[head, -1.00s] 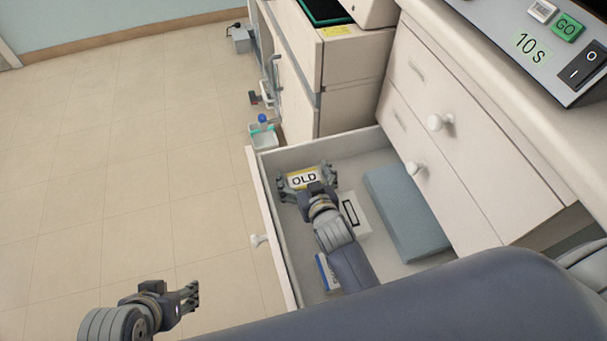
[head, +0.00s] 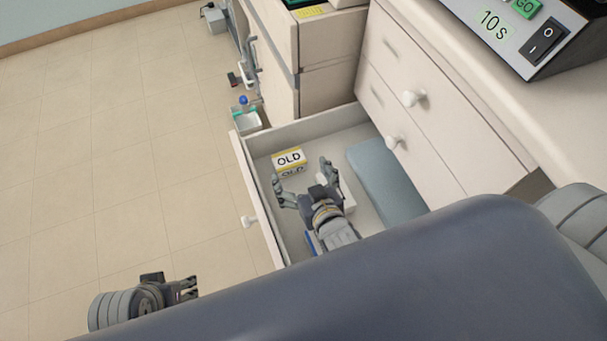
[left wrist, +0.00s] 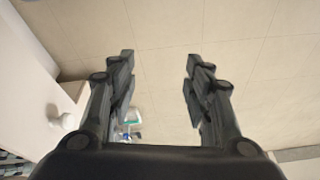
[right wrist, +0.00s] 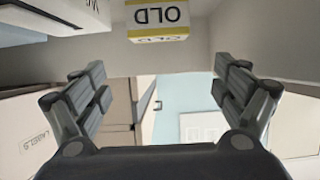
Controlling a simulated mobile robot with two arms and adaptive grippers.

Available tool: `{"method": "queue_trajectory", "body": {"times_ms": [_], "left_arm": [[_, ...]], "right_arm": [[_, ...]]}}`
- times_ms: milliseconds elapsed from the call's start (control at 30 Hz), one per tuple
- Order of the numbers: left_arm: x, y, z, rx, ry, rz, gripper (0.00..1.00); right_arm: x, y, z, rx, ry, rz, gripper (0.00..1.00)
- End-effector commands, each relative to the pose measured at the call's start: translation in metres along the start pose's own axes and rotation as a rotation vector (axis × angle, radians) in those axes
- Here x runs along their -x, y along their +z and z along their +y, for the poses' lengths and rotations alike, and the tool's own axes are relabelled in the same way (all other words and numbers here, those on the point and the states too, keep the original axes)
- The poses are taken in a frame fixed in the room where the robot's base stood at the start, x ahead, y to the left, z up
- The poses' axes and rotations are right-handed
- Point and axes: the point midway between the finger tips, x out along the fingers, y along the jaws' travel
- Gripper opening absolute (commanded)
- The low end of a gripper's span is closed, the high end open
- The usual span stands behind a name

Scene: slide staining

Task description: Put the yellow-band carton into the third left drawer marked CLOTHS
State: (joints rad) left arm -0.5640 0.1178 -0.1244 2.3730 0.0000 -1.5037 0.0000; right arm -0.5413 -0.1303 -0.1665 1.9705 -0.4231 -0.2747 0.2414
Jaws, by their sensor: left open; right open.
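The yellow-band carton (head: 289,161), white with yellow edges and marked OLD, sits inside the open drawer (head: 240,165) near its far end. It also shows at the top of the right wrist view (right wrist: 158,18). My right gripper (head: 304,176) is open and empty, over the drawer and apart from the carton, on its near side. My left gripper (head: 192,289) is open and empty over the floor, left of the drawer; its spread fingers show in the left wrist view (left wrist: 160,75). No CLOTHS marking is readable in these frames.
A folded blue-grey cloth (head: 386,180) lies along the drawer's right side. A white box and a blue-edged box (head: 313,243) are partly hidden by my right arm. Closed drawers (head: 440,110) rise to the right. The floor (head: 110,170) at left is clear.

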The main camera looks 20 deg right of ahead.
Motion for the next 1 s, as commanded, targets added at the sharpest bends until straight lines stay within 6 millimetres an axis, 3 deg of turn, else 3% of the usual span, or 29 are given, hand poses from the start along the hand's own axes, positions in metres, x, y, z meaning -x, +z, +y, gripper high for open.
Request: {"method": "queue_trajectory", "body": {"times_ms": [167,467,667,1000], "left_arm": [[-0.011,0.000,0.001,-0.001,0.001,-0.005,0.46],[-0.014,0.000,0.001,-0.001,0.001,-0.004,0.46],[-0.014,0.000,0.001,0.000,0.001,-0.003,0.46],[-0.013,0.000,0.000,0.000,0.001,-0.002,0.46]], "right_arm": [[0.014,0.000,0.000,-0.001,0.000,-0.001,0.90],[0.017,0.006,0.008,0.005,0.012,-0.046,0.90],[0.030,0.035,0.035,0.020,0.039,-0.271,0.90],[0.082,0.077,0.057,0.069,-0.002,-0.657,0.90]]}}
